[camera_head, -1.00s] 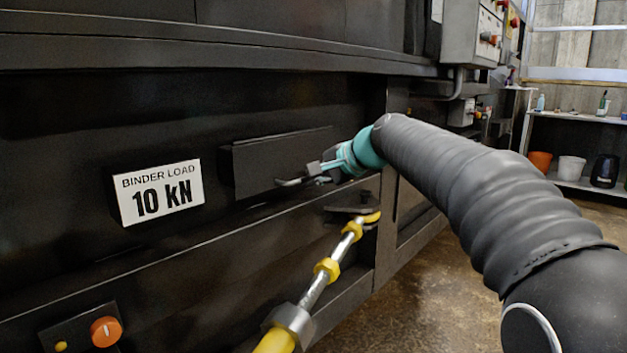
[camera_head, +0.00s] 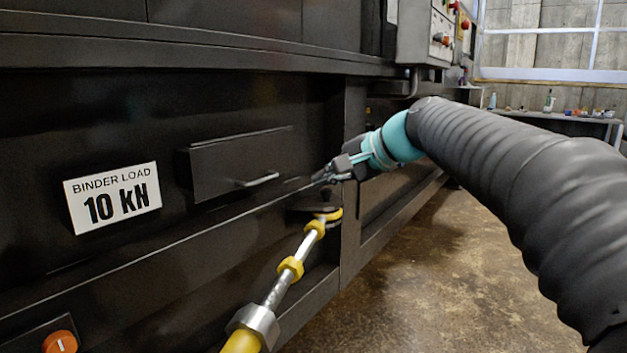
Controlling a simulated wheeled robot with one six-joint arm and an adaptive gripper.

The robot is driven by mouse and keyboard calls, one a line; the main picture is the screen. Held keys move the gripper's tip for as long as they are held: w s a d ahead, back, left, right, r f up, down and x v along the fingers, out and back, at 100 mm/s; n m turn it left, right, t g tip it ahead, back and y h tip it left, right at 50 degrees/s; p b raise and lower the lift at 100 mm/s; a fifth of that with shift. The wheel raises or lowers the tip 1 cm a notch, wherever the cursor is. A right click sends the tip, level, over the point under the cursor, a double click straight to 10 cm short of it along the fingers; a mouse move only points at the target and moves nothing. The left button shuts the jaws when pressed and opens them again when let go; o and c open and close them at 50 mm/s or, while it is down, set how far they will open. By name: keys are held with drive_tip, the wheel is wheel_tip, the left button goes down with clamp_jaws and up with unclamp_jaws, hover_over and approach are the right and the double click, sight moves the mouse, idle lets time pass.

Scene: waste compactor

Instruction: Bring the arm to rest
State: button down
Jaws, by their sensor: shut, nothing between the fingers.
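My gripper (camera_head: 322,177) is at the middle of the picture, at the end of my sleeved arm, which comes in from the right. Its dark fingers point left, with a teal wrist behind them. The fingers are shut and hold nothing. They appear just right of the dark drawer-like box (camera_head: 225,166) with a small metal handle (camera_head: 260,180), apart from the handle in the picture. The exact depth gap to the machine front is hard to tell.
A yellow and silver binder rod (camera_head: 291,268) slants up to a bracket just below my gripper. A "BINDER LOAD 10 kN" sign (camera_head: 113,197) and an orange knob (camera_head: 60,342) are on the dark machine at left. Control boxes (camera_head: 427,32) hang above. Floor (camera_head: 440,270) is clear at right.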

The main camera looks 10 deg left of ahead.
drive_tip(key=s+d+f+n+g+h+p, duration=0.1)
drive_tip(key=s+d+f+n+h, duration=0.2)
drive_tip(key=f, duration=0.4)
drive_tip(key=s+d+f+h, duration=0.2)
drive_tip(key=s+d+f, duration=0.1)
drive_tip(key=d+f, duration=0.3)
drive_tip(key=s+d+f+n+h+p, duration=0.1)
drive_tip(key=s+d+p, duration=0.1)
drive_tip(key=s+d, duration=0.2)
drive_tip(key=s+d+f+n+h+p, duration=0.1)
drive_tip(key=s+d, duration=0.3)
drive_tip(key=s, duration=0.7)
drive_tip(key=s+d+f+h+p, duration=0.2)
drive_tip(key=s+d+h+p, duration=0.1)
drive_tip(key=s, duration=0.5)
drive_tip(key=shift+s+d+f+n+t+p, duration=0.2)
drive_tip(key=shift+d+f+n+t+p, duration=0.15)
drive_tip(key=shift+d, duration=0.45)
